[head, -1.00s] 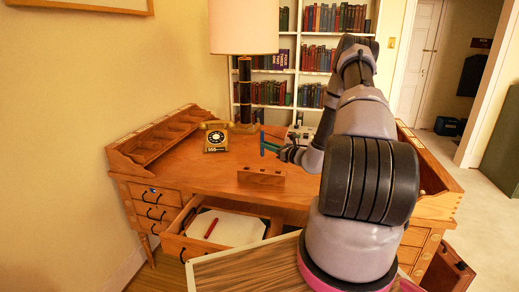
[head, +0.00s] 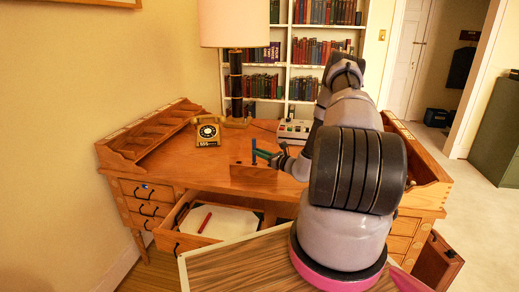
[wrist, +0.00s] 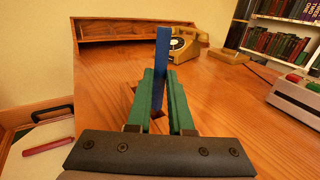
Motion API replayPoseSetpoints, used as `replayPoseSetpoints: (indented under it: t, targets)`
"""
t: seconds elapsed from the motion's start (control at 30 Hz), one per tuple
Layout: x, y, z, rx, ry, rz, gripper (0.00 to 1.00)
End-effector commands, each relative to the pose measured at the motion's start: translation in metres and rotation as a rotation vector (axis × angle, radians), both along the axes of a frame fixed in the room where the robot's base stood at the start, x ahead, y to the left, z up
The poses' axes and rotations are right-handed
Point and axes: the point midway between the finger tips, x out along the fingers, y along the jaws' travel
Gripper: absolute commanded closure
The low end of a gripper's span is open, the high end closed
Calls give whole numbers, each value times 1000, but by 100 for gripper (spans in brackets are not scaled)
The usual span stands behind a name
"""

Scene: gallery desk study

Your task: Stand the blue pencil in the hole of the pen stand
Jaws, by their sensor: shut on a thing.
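The blue pencil (head: 254,148) stands upright in my gripper (head: 263,156), whose green fingers are shut on it. In the wrist view the pencil (wrist: 162,50) rises between the fingertips (wrist: 158,88). The pen stand (head: 252,179) is a low brown wooden block near the desk's front edge. In the head view the pencil's lower part meets the top edge of the stand. I cannot see the hole, nor tell whether the pencil's tip is in it, above it or behind the block.
A gold telephone (head: 208,131) and a lamp (head: 235,85) stand at the back of the desk. A device with coloured buttons (head: 294,131) is behind my arm. An open drawer (head: 180,238) holds paper and a red pen (head: 205,222). The desk's left middle is clear.

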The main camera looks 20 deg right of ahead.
Motion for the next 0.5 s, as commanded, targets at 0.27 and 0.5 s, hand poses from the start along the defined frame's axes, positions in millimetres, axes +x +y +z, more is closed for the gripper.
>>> replayPoseSetpoints:
  t: [0.27,0.5]
  targets:
    - [0,1,-23,0,1,1,100]
    - [0,0,-38,0,1,0,100]
